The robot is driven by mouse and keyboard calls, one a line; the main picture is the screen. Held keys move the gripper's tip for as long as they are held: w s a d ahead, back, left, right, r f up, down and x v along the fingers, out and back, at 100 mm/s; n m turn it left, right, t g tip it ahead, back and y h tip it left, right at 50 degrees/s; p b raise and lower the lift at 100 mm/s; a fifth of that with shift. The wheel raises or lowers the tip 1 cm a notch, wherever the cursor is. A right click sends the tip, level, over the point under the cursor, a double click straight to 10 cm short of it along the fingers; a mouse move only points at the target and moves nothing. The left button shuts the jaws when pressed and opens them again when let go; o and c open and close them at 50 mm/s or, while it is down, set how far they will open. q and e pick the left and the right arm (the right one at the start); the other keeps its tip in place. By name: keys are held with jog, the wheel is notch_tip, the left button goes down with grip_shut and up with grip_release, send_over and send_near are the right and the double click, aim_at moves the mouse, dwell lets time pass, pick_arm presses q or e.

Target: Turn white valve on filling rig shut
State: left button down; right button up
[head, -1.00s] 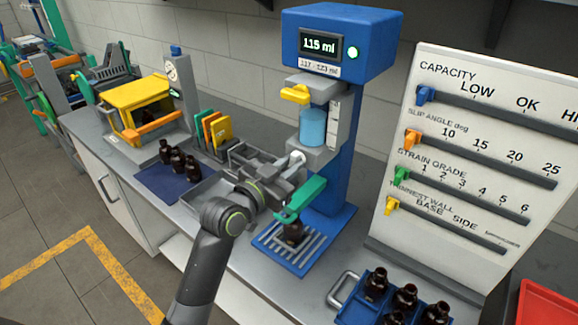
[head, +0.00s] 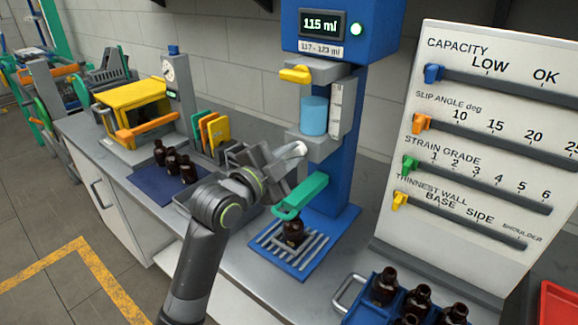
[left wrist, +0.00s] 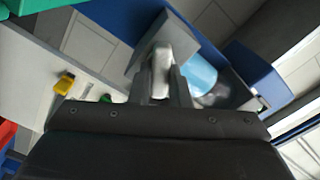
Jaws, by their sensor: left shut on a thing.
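The blue filling rig (head: 352,135) stands on the bench and its display reads 115 ml. Its white valve (head: 290,151) sticks out from the grey block below the light-blue tank (head: 314,116). My left gripper (head: 285,163) is at this valve, coming from the lower left. In the left wrist view the white valve handle (left wrist: 161,70) sits between the two fingers of my left gripper (left wrist: 163,90), which is shut on it. The fingers partly hide the handle. My right gripper is not in view.
A green lever (head: 301,196) is just below the valve, above a brown bottle (head: 293,231) on the blue slotted drip tray (head: 276,250). A yellow lever (head: 296,75) is above. A gauge board (head: 470,150) and bottle crate (head: 352,312) stand at right.

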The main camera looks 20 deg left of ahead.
pick_arm(q)
jog(key=m+b, duration=0.2)
jog(key=m, duration=0.1)
jog(key=shift+f+m+b, duration=0.2)
jog(key=shift+m+b, duration=1.1)
jog(key=shift+m, duration=0.4)
jog(key=shift+r, duration=0.1)
jog(key=c, duration=1.4)
grip_release()
jog(key=shift+o, duration=0.2)
jog(key=shift+s, duration=0.1)
